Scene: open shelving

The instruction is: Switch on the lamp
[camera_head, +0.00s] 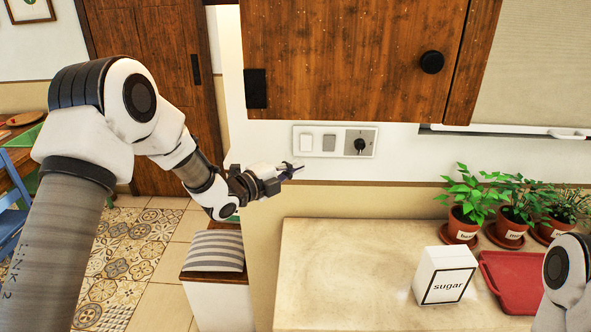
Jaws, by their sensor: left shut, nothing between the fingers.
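A white switch panel (335,141) is fixed on the wall under the wooden cabinet. It has a white rocker switch (306,142) at the left, a grey rocker (329,143) in the middle and a dark round knob (360,145) at the right. My left gripper (294,168) is shut and empty. Its fingertips point right and appear just below the panel's lower left corner. I cannot tell whether they touch the wall or panel. No lamp is seen in this view. Only part of my right arm (566,270) shows at the right edge; its gripper is out of view.
The wooden cabinet (350,60) hangs right above the panel. Below, the counter (345,275) is clear at its left; a sugar box (444,275), a red tray (515,280) and potted herbs (466,205) stand at its right. A striped cushion (214,251) lies left of the counter.

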